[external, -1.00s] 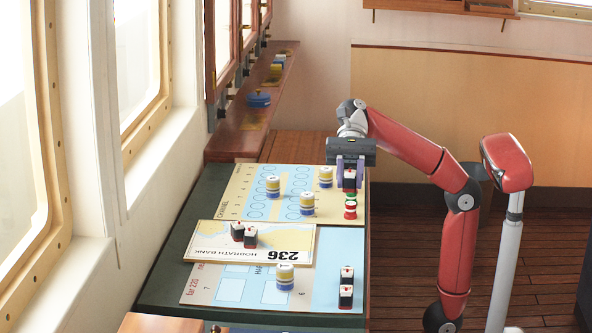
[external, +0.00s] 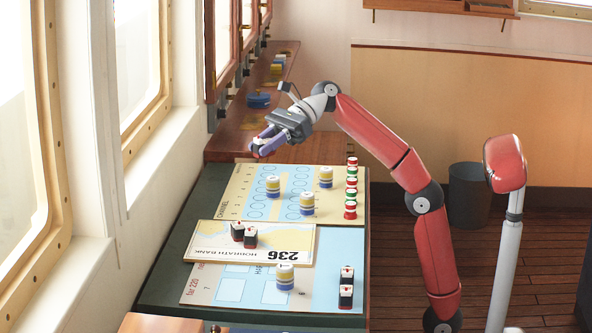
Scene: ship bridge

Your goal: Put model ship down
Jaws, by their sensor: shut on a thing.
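My gripper (external: 262,148) has purple fingers and is tilted toward the left, over the back left edge of the chart table. It is shut on a small model ship, of which only a bit of red shows between the fingertips. Whether the ship touches the surface below cannot be told. Similar black, white and red model ships stand in pairs: two on the middle card (external: 250,238), and two at the front right of the near board (external: 346,296).
The far board (external: 243,205) carries blue, yellow and white round pieces (external: 306,204) and a row of red, green and white pieces (external: 350,212) on its right edge. A brown wooden shelf (external: 225,140) with a blue piece (external: 258,100) lies behind. A bin (external: 470,195) stands on the floor.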

